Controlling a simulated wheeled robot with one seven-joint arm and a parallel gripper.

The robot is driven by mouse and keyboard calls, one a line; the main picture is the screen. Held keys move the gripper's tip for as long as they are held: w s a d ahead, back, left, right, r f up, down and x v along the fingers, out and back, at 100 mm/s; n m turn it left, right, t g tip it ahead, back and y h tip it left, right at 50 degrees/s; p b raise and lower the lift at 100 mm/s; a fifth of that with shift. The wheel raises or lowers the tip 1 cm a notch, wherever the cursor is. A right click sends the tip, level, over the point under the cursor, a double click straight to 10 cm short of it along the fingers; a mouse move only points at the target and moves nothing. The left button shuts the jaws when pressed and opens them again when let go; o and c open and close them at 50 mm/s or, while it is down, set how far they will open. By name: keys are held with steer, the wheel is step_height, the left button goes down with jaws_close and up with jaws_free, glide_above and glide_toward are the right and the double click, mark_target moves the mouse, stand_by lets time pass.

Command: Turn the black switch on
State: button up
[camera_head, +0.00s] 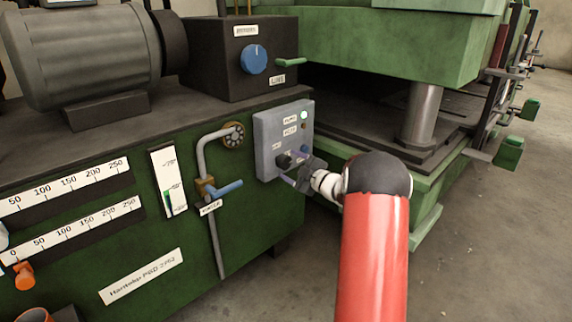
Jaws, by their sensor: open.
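The black switch (283,161) is a small dark knob low on the front of a grey control box (264,140). The box is fixed to the front of the green machine. My gripper (292,171) is open at the switch, with its fingers close around or beside it; I cannot tell whether they touch. The gripper hides the box's lower right part, and the switch's exact turn is too small to read.
A pipe with a blue-handled valve (226,188) stands left of the box. A black block with a blue knob (254,60) and a green lever (290,62) is above. A green press (385,40) stands at the right. Floor at the lower right is clear.

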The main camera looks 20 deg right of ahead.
steer(key=v, duration=0.4)
steer(key=shift+s, duration=0.25)
steer(key=s+a+r+m+g+h+p, duration=0.1)
steer(key=s+a+r+m+h, duration=0.3)
steer(key=r, duration=0.3)
steer(key=s+a+r+m+g+h+p, duration=0.2)
steer(key=s+a+r+m+h, duration=0.25)
steer(key=r, duration=0.35)
steer(key=s+a+f+m+g, duration=0.1)
steer(key=s+a, duration=0.4)
steer(key=s, duration=0.5)
steer(key=s+a+f+m+g+y+p, duration=0.1)
steer(key=s+a+f+m+g, duration=0.1)
steer(key=s, duration=0.8)
steer(key=s+a+f+m+g+y+p, duration=0.1)
steer(key=s+a+f+m+g, duration=0.1)
steer(key=s+a+g, duration=0.3)
steer(key=s+a+m, duration=0.1)
steer(key=s+a, duration=0.2)
steer(key=s, duration=0.2)
steer(key=shift+s, duration=0.35)
steer(key=shift+a, duration=0.1)
